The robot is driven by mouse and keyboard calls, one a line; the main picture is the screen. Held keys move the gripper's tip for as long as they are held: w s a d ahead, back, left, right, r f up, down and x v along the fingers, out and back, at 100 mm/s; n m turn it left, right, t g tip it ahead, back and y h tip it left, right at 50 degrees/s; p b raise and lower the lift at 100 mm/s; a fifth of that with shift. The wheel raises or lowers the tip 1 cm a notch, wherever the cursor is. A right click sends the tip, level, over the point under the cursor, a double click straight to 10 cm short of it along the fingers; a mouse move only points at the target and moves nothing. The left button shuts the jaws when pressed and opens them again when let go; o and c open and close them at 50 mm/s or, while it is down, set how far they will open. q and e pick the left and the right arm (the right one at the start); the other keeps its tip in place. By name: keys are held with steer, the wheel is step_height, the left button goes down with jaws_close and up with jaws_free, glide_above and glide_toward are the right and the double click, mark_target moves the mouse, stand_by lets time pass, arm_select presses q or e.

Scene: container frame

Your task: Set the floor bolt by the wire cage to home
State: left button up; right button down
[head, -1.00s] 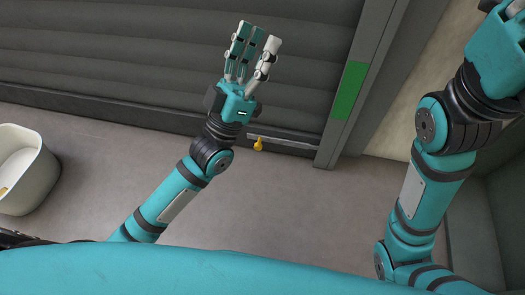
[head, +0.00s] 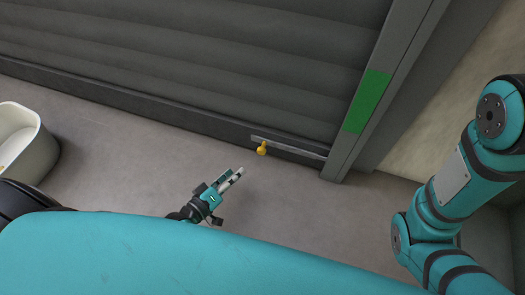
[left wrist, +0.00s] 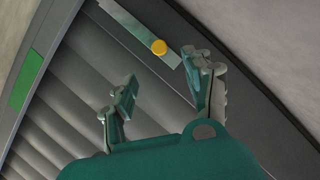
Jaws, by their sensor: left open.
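The floor bolt is a yellow knob (head: 262,149) on a flat grey bar (head: 300,151), low on the dark shutter near its right post. In the left wrist view the knob (left wrist: 159,47) and bar (left wrist: 130,27) lie beyond my fingertips. My left gripper (head: 229,184) is open and empty, below and left of the knob in the head view and apart from it. In the left wrist view its two fingers (left wrist: 163,76) are spread, with the knob showing in the gap between them. My right gripper is out of view. I see no wire cage.
The grey ribbed shutter (head: 210,60) fills the back, with a post bearing a green patch (head: 367,101) on its right. A white bin (head: 38,160) stands at the far left. The floor (head: 125,150) between bin and bolt is clear.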

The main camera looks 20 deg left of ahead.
mark_target(260, 153)
arm_select(q)
steer(key=b+x, duration=0.4)
steer(key=x, duration=0.8)
steer(key=shift+d+f+b, duration=0.1)
steer(key=shift+f+b, duration=0.05)
steer(key=shift+b, duration=0.15)
steer(key=shift+x, duration=0.85)
jaws_close()
